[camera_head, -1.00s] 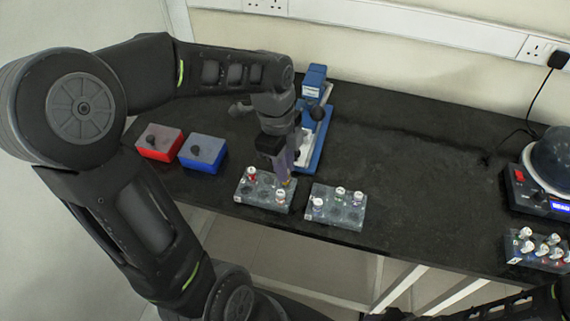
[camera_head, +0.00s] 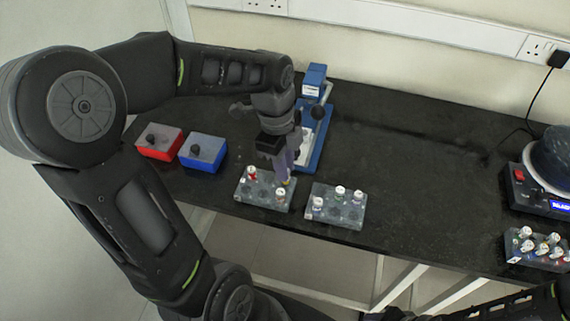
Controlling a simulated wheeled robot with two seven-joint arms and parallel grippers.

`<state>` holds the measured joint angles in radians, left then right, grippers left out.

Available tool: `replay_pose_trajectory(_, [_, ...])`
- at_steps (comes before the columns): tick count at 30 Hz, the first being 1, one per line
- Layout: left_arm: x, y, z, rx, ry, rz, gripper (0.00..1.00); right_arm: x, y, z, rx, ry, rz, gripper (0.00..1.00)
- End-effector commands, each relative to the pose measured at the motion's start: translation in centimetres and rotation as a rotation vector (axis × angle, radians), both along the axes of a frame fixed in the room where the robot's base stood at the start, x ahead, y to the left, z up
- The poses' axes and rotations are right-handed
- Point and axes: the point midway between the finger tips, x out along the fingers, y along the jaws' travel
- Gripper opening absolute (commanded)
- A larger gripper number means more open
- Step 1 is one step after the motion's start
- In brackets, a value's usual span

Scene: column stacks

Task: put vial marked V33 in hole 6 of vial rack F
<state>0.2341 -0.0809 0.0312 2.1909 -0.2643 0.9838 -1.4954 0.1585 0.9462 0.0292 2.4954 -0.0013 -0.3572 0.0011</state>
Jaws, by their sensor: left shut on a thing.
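My left gripper (camera_head: 284,178) points down over the right back part of the left grey vial rack (camera_head: 262,201). It is shut on a vial whose body is mostly hidden by the fingers; a little yellow shows at the fingertips. In that rack stand a red-capped vial (camera_head: 251,173) at the back left and a white-capped vial (camera_head: 280,194) at the front right. A second grey rack (camera_head: 347,220) to its right holds several white-capped vials. The labels on vials and racks are too small to read. My right gripper is out of view.
A blue and white device (camera_head: 314,135) stands just behind the gripper. A red box (camera_head: 159,143) and a blue box (camera_head: 203,152) stand at the left. At the far right are a round-topped machine (camera_head: 552,160) and a third rack (camera_head: 537,250) with several vials. The middle right bench is clear.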

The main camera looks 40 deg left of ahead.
Motion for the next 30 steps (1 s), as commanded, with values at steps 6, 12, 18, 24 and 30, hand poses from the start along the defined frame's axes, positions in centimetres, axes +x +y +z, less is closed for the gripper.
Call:
replay_pose_trajectory(6, [-0.01, 0.00, -0.08, 0.000, 0.000, 0.000, 0.00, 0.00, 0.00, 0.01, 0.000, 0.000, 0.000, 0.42])
replay_pose_trajectory(12, [-0.01, 0.00, -0.08, 0.000, 0.000, 0.000, 0.00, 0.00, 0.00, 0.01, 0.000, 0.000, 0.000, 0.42])
replay_pose_trajectory(18, [-0.01, -0.01, -0.29, 0.000, 0.000, 0.000, 0.00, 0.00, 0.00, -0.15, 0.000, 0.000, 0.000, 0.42])
replay_pose_trajectory(24, [-0.01, -0.01, -0.72, 0.000, 0.000, 0.000, 0.00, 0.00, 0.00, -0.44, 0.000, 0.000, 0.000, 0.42])
replay_pose_trajectory(30, [-0.01, -0.01, -0.90, 0.000, 0.000, 0.000, 0.00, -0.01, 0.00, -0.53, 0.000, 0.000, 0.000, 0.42])
